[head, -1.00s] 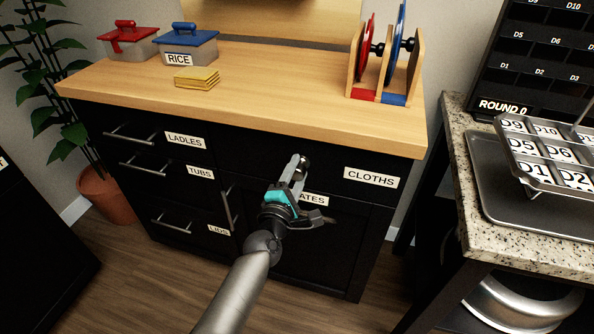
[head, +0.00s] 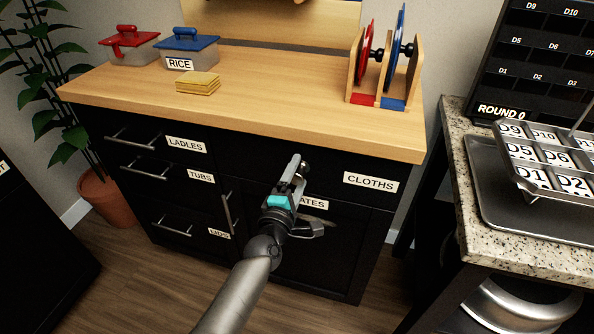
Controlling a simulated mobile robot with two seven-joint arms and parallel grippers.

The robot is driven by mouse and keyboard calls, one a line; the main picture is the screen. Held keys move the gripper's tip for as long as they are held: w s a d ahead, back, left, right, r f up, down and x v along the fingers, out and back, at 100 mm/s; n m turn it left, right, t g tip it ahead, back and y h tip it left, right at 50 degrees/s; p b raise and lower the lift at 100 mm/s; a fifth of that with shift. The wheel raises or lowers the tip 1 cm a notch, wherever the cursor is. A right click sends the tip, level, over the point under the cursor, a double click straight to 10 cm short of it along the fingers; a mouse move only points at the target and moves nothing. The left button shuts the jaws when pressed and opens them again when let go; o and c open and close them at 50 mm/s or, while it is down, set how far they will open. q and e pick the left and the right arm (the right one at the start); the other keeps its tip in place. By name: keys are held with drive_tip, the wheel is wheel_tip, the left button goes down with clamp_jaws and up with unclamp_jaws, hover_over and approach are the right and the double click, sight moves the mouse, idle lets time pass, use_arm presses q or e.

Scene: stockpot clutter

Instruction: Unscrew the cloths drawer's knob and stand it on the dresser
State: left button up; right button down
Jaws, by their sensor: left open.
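The cloths drawer (head: 250,146) is the wide black drawer under the top, with a CLOTHS label (head: 371,181) at its right end. Its small round metal knob (head: 304,168) shows at the tip of my left gripper (head: 298,172). My left gripper is open, with a finger right beside the knob; I cannot tell whether it touches. The gripper hides part of the knob and its base. The dresser's wooden top (head: 270,100) is above. My right gripper is not in view.
A red-lidded tub, a RICE tub (head: 188,50), yellow folded cloths (head: 198,83) and a rack with red and blue discs (head: 383,75) stand on the top. Its front middle is clear. A granite counter (head: 470,190) with trays is at right.

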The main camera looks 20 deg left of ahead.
use_arm(q)
drive_tip(key=shift+r+m, duration=0.1)
drive_tip(key=shift+m, duration=0.9)
drive_tip(key=m+p, duration=0.2)
drive_tip(key=m, duration=0.2)
drive_tip(key=m+p, duration=0.1)
drive_tip(key=m, duration=0.2)
drive_tip(key=shift+m, duration=0.3)
drive_tip(key=m+p, duration=0.1)
drive_tip(key=m, duration=0.3)
drive_tip(key=shift+m+p, duration=0.3)
drive_tip(key=shift+m, duration=0.1)
drive_tip(key=m, duration=0.3)
drive_tip(key=shift+p, duration=0.35)
drive_tip(key=m, duration=0.2)
drive_tip(key=shift+m, duration=0.4)
clamp_jaws()
